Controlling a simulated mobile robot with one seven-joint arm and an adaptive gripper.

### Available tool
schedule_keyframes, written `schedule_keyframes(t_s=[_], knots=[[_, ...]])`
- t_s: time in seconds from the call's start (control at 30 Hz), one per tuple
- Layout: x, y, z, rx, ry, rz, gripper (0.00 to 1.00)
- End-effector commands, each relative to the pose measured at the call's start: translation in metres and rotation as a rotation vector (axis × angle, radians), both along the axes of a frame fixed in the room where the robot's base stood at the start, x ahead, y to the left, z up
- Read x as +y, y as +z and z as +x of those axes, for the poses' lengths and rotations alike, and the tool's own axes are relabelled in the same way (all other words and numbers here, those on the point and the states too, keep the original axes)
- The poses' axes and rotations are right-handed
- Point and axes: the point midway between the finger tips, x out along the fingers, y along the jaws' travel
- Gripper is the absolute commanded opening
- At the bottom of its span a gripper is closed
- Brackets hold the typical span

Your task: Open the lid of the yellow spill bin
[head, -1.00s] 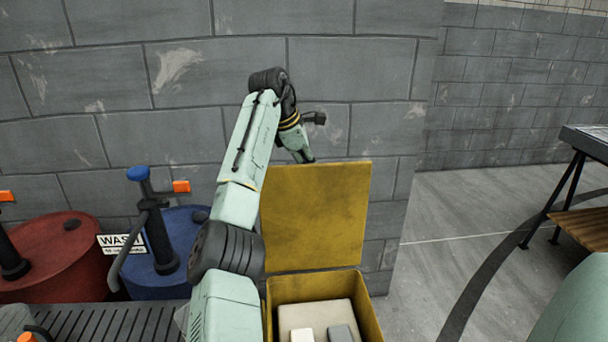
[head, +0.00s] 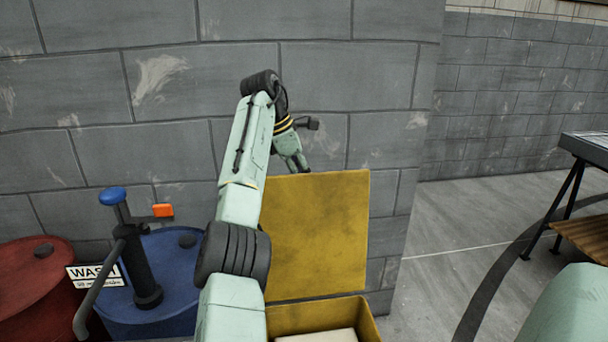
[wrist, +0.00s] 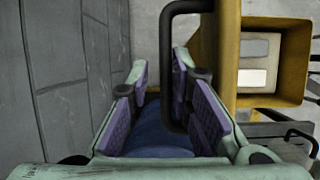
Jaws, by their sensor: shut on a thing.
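The yellow spill bin (head: 371,324) stands at the bottom centre of the head view, its lid (head: 318,235) raised and roughly upright in front of the wall. The bin's open box (wrist: 284,99) and the lid (wrist: 229,40) edge-on also show in the wrist view. A black bar handle (wrist: 167,50) stands out from the lid's outer face. My gripper (head: 303,168) is at the lid's top edge in the head view. In the wrist view my gripper (wrist: 161,72) has its purple-padded fingers around the handle, shut on it. The exact contact is partly hidden.
Pale items (wrist: 253,68) lie inside the bin. A blue drum (head: 165,270) with a pump and a red drum (head: 30,300) stand at left. A block wall (head: 390,100) is close behind the lid. Floor is clear at right, before a table (head: 590,150).

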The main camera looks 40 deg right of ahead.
Motion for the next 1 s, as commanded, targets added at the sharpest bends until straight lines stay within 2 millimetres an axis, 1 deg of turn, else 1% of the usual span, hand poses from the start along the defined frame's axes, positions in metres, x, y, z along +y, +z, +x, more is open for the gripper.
schedule_keyframes(t_s=[0.03, 0.17, 0.2, 0.33, 0.77, 0.87, 1.0], knots=[[0.0, -0.01, 0.012, -0.016, 0.032, -0.004, 0.0], [0.0, -0.01, 0.012, -0.017, 0.032, -0.004, 0.0], [0.0, -0.01, 0.012, -0.017, 0.032, -0.004, 0.2], [0.0, -0.01, 0.012, -0.017, 0.032, -0.004, 0.29], [-0.002, -0.002, 0.01, -0.022, 0.027, -0.013, 0.3], [0.001, 0.006, 0.011, -0.024, 0.028, -0.015, 0.3], [0.008, 0.025, 0.014, -0.024, 0.029, -0.015, 0.3]])
